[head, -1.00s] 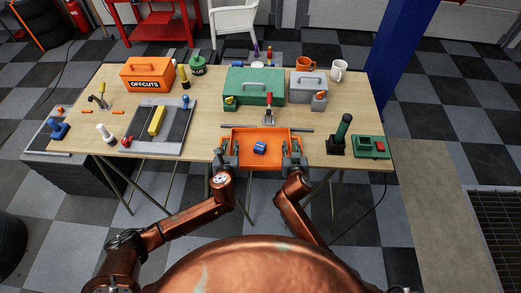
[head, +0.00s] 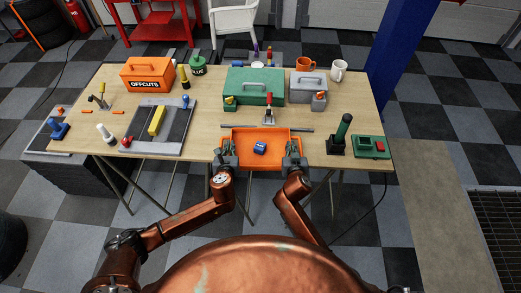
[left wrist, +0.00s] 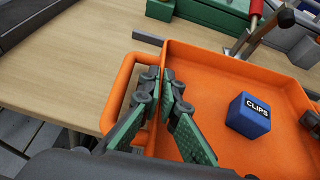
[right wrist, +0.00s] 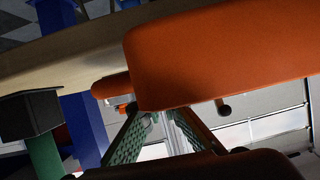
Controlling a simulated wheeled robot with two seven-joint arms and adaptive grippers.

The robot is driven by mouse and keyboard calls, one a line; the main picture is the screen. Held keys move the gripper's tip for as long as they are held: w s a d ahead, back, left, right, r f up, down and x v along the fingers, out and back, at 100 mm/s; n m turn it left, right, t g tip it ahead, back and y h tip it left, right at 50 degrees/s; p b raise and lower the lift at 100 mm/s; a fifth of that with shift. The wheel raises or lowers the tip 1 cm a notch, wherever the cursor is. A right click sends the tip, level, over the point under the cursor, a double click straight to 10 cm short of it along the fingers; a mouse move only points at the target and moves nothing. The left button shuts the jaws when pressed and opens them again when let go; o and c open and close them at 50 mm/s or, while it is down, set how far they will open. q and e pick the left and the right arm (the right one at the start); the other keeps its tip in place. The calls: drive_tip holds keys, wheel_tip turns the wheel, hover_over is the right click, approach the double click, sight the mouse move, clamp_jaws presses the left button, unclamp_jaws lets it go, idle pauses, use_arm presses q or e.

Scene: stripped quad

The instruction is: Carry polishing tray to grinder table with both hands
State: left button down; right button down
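The orange polishing tray (head: 268,164) lies at the front edge of the wooden table, partly overhanging it, with a small blue box marked CLIPS (left wrist: 248,116) in it. My left gripper (head: 227,152) is at the tray's left side; in the left wrist view its green-padded fingers (left wrist: 167,95) pinch the side wall beside the loop handle (left wrist: 115,95). My right gripper (head: 292,152) is at the right side. In the right wrist view, its fingers (right wrist: 164,112) converge on the tray's edge, which hides their tips. I cannot tell which table is the grinder table.
The wooden table (head: 213,100) holds a green toolbox (head: 253,88), a grey case (head: 307,90) and a dark mat with a yellow bar (head: 157,121). A black-and-green tool (head: 340,137) stands right of the tray. A red bench (head: 150,30) stands behind; the floor right is open.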

drive_tip(key=shift+r, duration=0.1)
